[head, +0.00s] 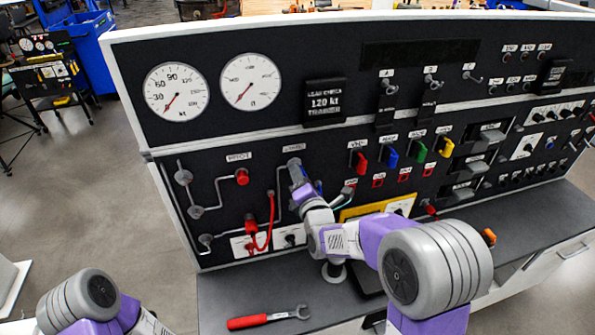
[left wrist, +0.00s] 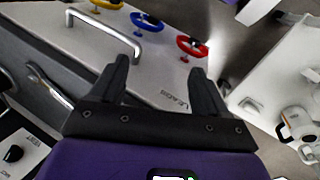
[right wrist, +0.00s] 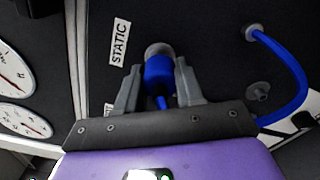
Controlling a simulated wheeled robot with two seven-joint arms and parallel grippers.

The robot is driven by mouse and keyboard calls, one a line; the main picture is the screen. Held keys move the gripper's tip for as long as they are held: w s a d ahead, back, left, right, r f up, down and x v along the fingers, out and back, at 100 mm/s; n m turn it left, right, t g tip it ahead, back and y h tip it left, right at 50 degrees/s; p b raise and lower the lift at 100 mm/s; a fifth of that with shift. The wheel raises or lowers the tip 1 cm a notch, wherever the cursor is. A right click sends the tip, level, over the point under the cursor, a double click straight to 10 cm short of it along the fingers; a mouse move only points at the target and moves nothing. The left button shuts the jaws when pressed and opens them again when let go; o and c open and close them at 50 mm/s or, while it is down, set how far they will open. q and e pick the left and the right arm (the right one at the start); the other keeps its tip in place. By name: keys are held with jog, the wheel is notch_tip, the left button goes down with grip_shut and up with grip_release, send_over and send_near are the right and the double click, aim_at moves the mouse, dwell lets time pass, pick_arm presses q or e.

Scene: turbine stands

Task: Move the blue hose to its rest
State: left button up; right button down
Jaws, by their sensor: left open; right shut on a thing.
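In the right wrist view the blue hose's plug end (right wrist: 159,72) sits between the fingers of my right gripper (right wrist: 155,88), which is shut on it. The plug is against a round grey port beside the STATIC label (right wrist: 120,42); I cannot tell how deep it is seated. The rest of the blue hose (right wrist: 293,75) curves down at the right. A grey peg (right wrist: 258,91) stands inside its curve; I cannot tell whether it is the rest. In the head view my right gripper (head: 297,174) is at the panel and hides most of the hose. My left gripper (left wrist: 160,85) is open and empty.
A red hose (head: 270,215) hangs on the panel left of my right gripper. Coloured levers (head: 391,156) line the panel to the right. A red-handled wrench (head: 262,319) lies on the bench ledge.

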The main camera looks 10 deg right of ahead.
jog(key=shift+s, duration=0.55)
jog(key=shift+s, duration=0.1)
jog(key=shift+s+d, duration=0.1)
jog(key=shift+s, duration=1.35)
notch_tip(320, 180, down, 18)
jog(key=s+r+b, duration=0.1)
jog(key=s+b, duration=0.2)
jog(key=b, duration=1.7)
jog(key=shift+w+f, duration=0.15)
jog(key=shift+w, duration=1.1)
jog(key=shift+w+f, duration=0.1)
jog(key=shift+w, duration=1.1)
jog(key=shift+w, duration=0.7)
jog(key=shift+w, duration=0.15)
